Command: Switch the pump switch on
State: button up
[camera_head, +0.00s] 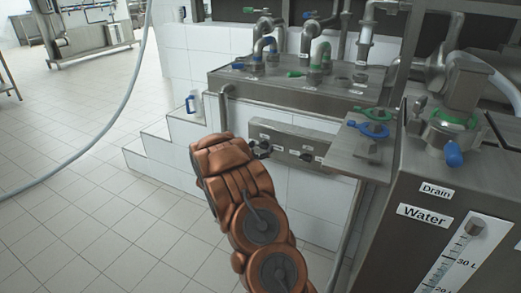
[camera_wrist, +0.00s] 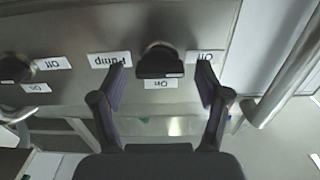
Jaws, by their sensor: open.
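The pump switch (camera_wrist: 160,61) is a dark rotary knob on a steel panel, seen in the wrist view, which shows its labels upside down. The "Pump" label (camera_wrist: 108,59) is left of it, the "Off" label (camera_wrist: 205,56) right, and the "On" label (camera_wrist: 159,85) below it in that picture. Which setting it points to I cannot tell. My gripper (camera_wrist: 161,85) is open, its two fingers on either side of the switch with gaps. I cannot tell the remaining depth. In the head view my gripper (camera_head: 259,149) is at the panel's left part.
A second knob (camera_wrist: 14,68) with its own Off and On labels sits left in the wrist view. A metal pipe (camera_wrist: 288,82) stands on the right there. In the head view, pipes and valves top the steel unit, and a water tank (camera_head: 420,185) stands right. Tiled floor (camera_head: 90,200) is open left.

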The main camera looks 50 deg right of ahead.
jog(key=c, duration=1.2)
jog(key=shift+o, duration=0.2)
jog(key=shift+f, duration=0.1)
jog(key=m+b, duration=0.2)
jog(key=m, duration=0.2)
jog(key=shift+f+m, duration=0.1)
jog(key=shift+m, duration=0.3)
jog(key=shift+s+d+f+m+b, duration=0.1)
jog(key=shift+m+b, duration=2.4)
jog(key=shift+m, duration=0.8)
jog(key=shift+s+f+m+b, duration=0.1)
jog(key=shift+m+b, duration=2.4)
jog(key=shift+m, duration=0.8)
jog(key=shift+r, duration=0.1)
